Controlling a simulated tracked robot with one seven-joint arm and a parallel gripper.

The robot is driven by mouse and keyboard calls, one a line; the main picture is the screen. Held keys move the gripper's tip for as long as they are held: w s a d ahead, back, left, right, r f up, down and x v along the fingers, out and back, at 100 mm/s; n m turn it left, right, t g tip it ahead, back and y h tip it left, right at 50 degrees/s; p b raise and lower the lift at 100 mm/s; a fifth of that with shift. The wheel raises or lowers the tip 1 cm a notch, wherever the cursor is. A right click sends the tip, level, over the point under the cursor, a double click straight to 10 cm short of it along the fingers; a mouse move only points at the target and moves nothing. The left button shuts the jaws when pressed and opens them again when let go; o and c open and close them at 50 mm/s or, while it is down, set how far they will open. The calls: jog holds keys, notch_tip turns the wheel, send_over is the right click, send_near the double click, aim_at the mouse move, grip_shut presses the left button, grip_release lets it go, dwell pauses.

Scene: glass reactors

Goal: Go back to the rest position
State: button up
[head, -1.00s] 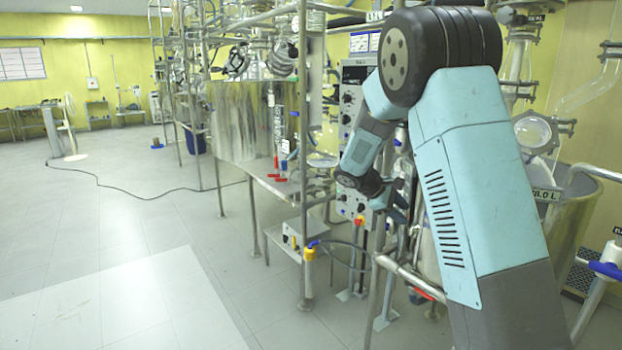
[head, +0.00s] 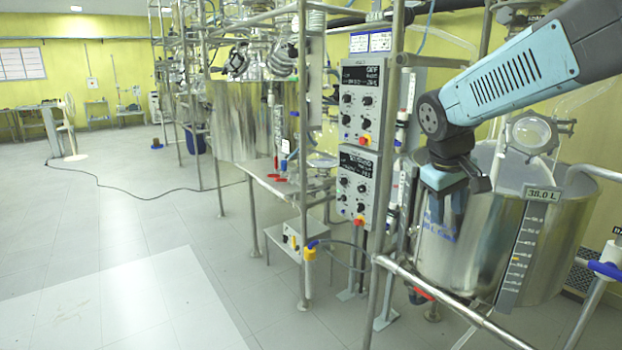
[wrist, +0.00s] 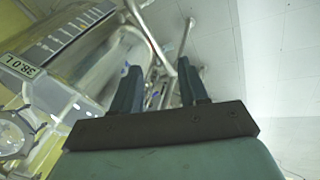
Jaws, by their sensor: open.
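My gripper (head: 446,205) hangs at the right of the head view, pointing down in front of a large steel vessel (head: 545,235) marked 38.0 L. In the wrist view my gripper (wrist: 158,85) has its two dark fingers spread apart, with nothing between them. The 38.0 L vessel (wrist: 55,65) shows at the left of the wrist view. My arm comes in from the upper right of the head view. Whether the gripper touches the vessel cannot be told.
A control panel (head: 360,140) with knobs stands left of my gripper. A metal rail (head: 455,300) runs in front of the vessel. Another steel vessel (head: 245,120) stands on a frame further left. The tiled floor (head: 130,230) at the left is open, with a black cable across it.

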jog(key=s+a+r+m+t+y, duration=0.1)
jog(key=s+a+m+t+y, duration=0.1)
jog(key=s, duration=1.2)
jog(key=shift+s+a+m+t+y, duration=0.15)
jog(key=shift+a+m+t+y, duration=0.25)
jog(key=shift+a+m, duration=0.5)
jog(key=shift+r, duration=0.1)
